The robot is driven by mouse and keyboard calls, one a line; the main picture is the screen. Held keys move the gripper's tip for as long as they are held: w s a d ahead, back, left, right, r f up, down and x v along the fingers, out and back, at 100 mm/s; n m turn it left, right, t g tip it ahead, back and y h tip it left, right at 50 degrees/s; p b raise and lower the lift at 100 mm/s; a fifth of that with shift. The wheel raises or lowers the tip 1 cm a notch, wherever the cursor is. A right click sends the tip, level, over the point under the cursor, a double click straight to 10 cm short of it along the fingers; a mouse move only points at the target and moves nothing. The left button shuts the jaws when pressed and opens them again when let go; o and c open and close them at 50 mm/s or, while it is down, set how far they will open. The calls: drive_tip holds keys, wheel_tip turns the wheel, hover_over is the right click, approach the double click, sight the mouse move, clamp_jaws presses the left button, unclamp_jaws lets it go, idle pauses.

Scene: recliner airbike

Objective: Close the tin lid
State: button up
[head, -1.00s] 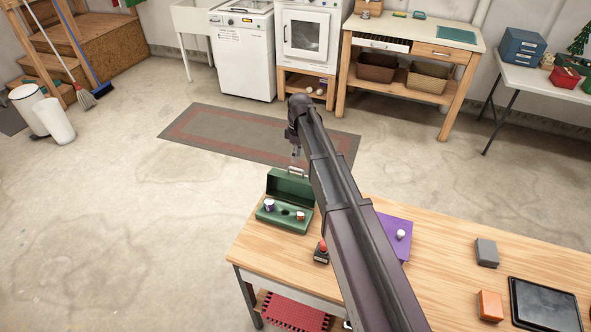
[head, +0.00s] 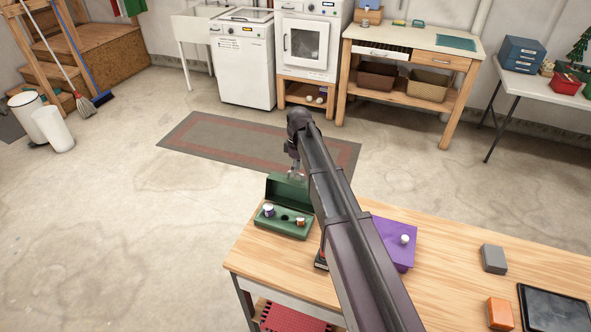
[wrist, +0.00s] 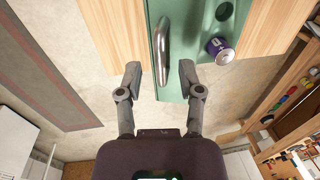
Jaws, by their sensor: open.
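The green tin (head: 268,228) stands at the far left corner of the wooden table, with its lid (head: 284,192) standing open at the back. A purple-and-white can (head: 268,210) and an orange-and-white one (head: 300,222) sit in its tray. My gripper (head: 293,166) is above the top of the lid, partly hidden by my arm. In the wrist view my gripper (wrist: 160,78) is open and empty, with the lid's metal handle (wrist: 163,45) ahead between the finger lines. The purple can (wrist: 219,48) shows to the right. Contact with the lid cannot be told.
On the wooden table (head: 450,260) are a purple box (head: 396,243), a grey block (head: 493,259), an orange block (head: 500,313) and a black tablet (head: 555,308). A rug (head: 240,143) lies on the floor behind. The floor left of the table is clear.

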clamp_jaws()
